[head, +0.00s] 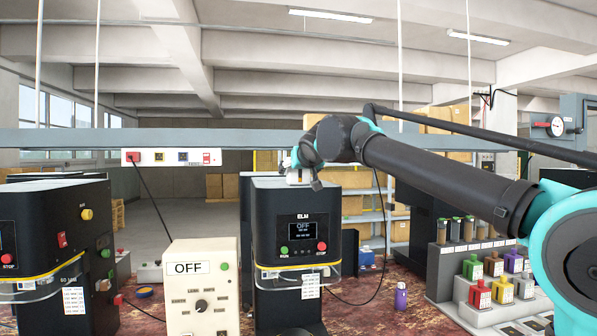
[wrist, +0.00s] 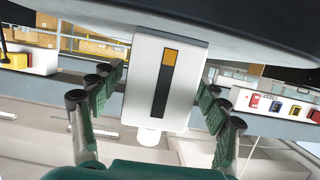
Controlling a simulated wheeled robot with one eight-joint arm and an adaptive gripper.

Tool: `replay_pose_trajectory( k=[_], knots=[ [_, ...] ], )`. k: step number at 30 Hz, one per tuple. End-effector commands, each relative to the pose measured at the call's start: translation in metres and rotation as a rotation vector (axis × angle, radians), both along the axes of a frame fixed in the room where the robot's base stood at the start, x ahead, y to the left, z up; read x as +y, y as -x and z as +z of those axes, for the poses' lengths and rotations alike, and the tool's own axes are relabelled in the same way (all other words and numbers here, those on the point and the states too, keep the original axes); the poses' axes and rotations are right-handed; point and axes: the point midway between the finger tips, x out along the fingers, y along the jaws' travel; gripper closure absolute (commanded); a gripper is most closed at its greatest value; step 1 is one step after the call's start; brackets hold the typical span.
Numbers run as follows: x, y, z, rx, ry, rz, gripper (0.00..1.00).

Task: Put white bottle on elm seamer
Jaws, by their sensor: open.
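The elm seamer (head: 291,213) is the black machine marked ELM in the middle of the head view, its screen reading OFF. The white bottle (wrist: 162,80) has a label with a black stripe and an orange square. In the wrist view it appears inverted, its base against the dark seamer top (wrist: 240,22) and its white cap toward my palm. In the head view only a little white of it (head: 296,178) shows on the seamer top. My gripper (head: 308,165) is open, with fingers on both sides of the bottle and visible gaps beside it.
A beige control box (head: 202,285) marked OFF stands left of the seamer. Another black machine (head: 85,255) is at far left. A grey rail (head: 230,138) runs behind.

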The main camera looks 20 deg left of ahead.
Motion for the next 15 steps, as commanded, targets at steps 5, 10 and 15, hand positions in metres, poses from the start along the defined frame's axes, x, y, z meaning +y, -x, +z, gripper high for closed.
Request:
replay_pose_trajectory(
  k=[5,10,15],
  knots=[
    [-0.001,0.002,0.004,0.000,0.000,0.000,0.25],
    [-0.014,0.022,0.011,0.001,0.000,0.001,0.25],
    [-0.031,0.052,0.021,0.000,-0.001,0.002,0.25]
  ],
)
